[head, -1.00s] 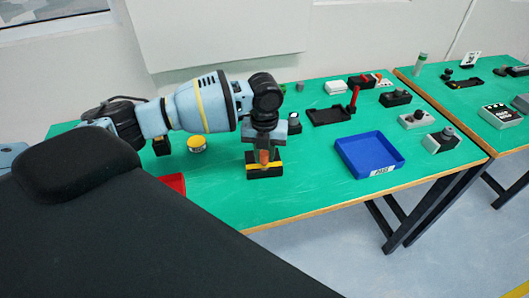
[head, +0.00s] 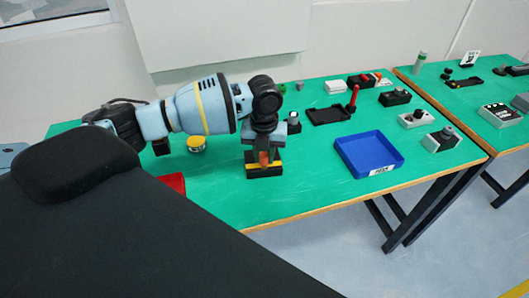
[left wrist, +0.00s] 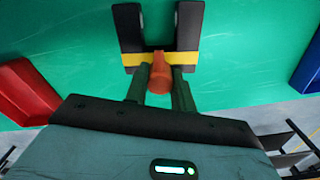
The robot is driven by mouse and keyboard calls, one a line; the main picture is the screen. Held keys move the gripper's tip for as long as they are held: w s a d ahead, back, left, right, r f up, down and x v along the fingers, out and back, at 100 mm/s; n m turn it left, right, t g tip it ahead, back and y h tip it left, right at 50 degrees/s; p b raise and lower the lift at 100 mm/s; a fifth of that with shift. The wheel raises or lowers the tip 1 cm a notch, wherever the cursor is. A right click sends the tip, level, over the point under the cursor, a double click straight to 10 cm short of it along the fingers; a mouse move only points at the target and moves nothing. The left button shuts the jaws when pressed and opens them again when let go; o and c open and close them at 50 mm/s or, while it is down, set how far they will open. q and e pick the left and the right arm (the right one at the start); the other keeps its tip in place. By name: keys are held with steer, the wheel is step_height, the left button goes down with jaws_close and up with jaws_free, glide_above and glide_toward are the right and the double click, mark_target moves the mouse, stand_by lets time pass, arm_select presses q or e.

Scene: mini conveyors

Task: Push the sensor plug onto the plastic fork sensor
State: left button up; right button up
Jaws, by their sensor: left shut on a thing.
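The plastic fork sensor (left wrist: 188,28) is a black U-shaped body with a yellow band across its base, lying on the green table. It also shows in the head view (head: 264,172), below my left gripper (head: 264,155). The sensor plug (left wrist: 160,76) is a small orange-brown cylinder. My left gripper (left wrist: 159,92) is shut on it. In the left wrist view the plug overlaps the middle of the yellow band; I cannot tell whether it is seated there or just touching. The prongs point away from the gripper. My right gripper is not in view.
A blue tray (head: 398,161) stands to the right, and a red container (head: 174,183) to the left, partly hidden. A yellow-topped round thing (head: 196,144) and a small grey-topped block (head: 294,122) are close by. The table in front of the sensor is clear.

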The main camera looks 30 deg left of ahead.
mark_target(264, 154)
arm_select(q)
steer(key=shift+f, duration=0.85)
steer(key=o, duration=1)
steer(key=shift+o, duration=0.2)
steer(key=shift+r, duration=3.95)
steer(key=shift+f, duration=0.1)
